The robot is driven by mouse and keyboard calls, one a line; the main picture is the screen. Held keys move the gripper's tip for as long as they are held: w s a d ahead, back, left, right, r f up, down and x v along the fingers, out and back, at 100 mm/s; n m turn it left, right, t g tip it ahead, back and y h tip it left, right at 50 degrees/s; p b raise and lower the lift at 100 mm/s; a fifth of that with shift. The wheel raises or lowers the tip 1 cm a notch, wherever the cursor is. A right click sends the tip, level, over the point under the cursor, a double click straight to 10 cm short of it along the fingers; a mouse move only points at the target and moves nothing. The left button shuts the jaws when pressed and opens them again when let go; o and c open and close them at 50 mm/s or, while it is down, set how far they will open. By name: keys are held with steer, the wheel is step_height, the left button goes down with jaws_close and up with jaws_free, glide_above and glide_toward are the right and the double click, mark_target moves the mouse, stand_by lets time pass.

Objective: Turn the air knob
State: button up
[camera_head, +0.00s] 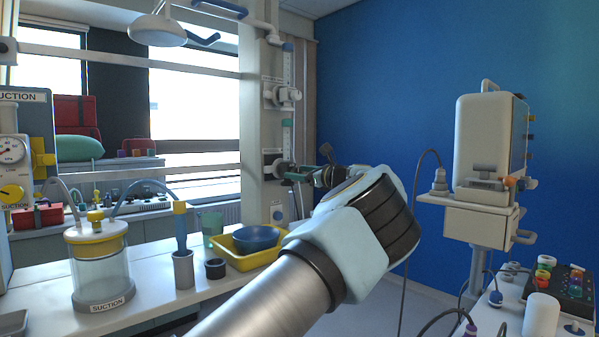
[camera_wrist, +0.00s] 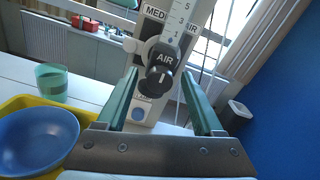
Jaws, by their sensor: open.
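The air knob (camera_wrist: 160,80) is a dark round knob with a white mark. Its label "AIR" shows above the mark, and it sits on a pale column with a numbered scale. My gripper (camera_wrist: 163,92) is open in the wrist view, with one green finger on each side of the knob as seen from the wrist. I cannot tell whether the fingertips reach the knob's depth; no contact is visible. In the head view my gripper (camera_head: 310,174) is at the pale column (camera_head: 262,122), and the knob is largely hidden there.
A blue bowl (camera_head: 256,238) in a yellow tray (camera_head: 240,262) and a green cup (camera_head: 212,226) stand on the counter below. A suction jar (camera_head: 100,268) is farther left. A white monitor unit (camera_head: 487,145) stands at right. The blue wall side is clear.

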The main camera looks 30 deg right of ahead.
steer(key=shift+c, duration=0.3)
jaws_close()
steer(key=shift+f+n+b, duration=0.1)
steer(key=shift+n+b, duration=0.2)
steer(key=shift+b, duration=0.15)
steer(key=shift+a+n+b, duration=0.1)
steer(key=shift+n+b, duration=4.55)
steer(key=shift+n, duration=0.85)
